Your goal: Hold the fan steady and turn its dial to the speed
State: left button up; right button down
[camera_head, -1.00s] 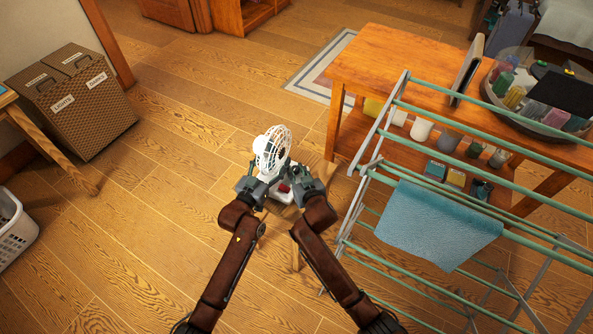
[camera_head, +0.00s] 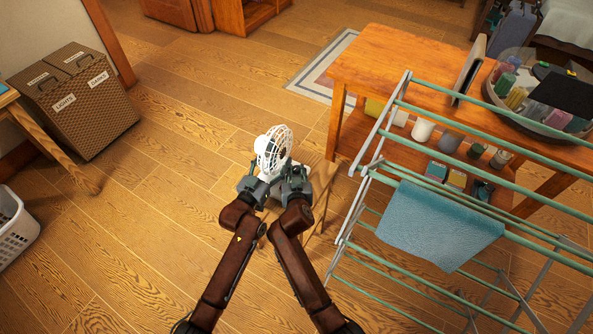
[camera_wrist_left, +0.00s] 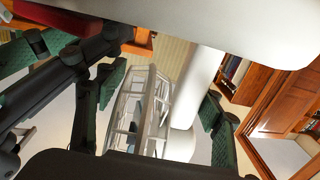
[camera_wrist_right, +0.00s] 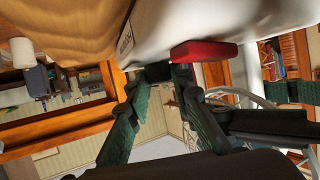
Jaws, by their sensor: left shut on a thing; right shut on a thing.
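The white fan (camera_head: 273,150) stands upright on a small wooden stand (camera_head: 320,185), its round cage above my two grippers. My left gripper (camera_head: 262,186) is shut around the fan's white neck (camera_wrist_left: 197,85), with the cage (camera_wrist_left: 145,110) close by in the left wrist view. My right gripper (camera_head: 292,180) is at the right side of the fan's base. In the right wrist view its fingertips (camera_wrist_right: 168,74) close on a small dark knob, seemingly the dial, at the white base (camera_wrist_right: 190,25). A red block (camera_wrist_right: 203,52) sits beside the tips. The dial's setting is hidden.
A drying rack (camera_head: 400,140) with a blue towel (camera_head: 440,225) stands close on the right, in front of a wooden table (camera_head: 400,55). A wicker hamper (camera_head: 85,105) and white basket (camera_head: 15,225) are at the left. The floor left of the fan is clear.

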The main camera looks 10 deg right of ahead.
jog(key=c, duration=1.7)
grip_release()
jog(key=shift+d, duration=0.15)
jog(key=shift+w+d+n+y, duration=0.1)
jog(key=shift+d+n+y, duration=0.05)
jog(key=shift+n+y, duration=1.35)
jog(key=shift+y, duration=0.3)
jog(key=v, duration=0.7)
jog(key=shift+s+r, duration=0.1)
jog(key=shift+s, duration=0.2)
jog(key=shift+w+d+r+m+g+h, duration=0.85)
jog(key=shift+w+d+m, duration=0.85)
jog(key=shift+d, duration=0.85)
jog(key=shift+w+d+r+m+g+h, duration=0.75)
jog(key=shift+w+d+m, duration=0.7)
jog(key=shift+w+d, duration=0.8)
jog(key=shift+w+d+r+m+g+h, duration=0.8)
jog(key=shift+w+d+m, duration=0.75)
jog(key=shift+d, duration=1.25)
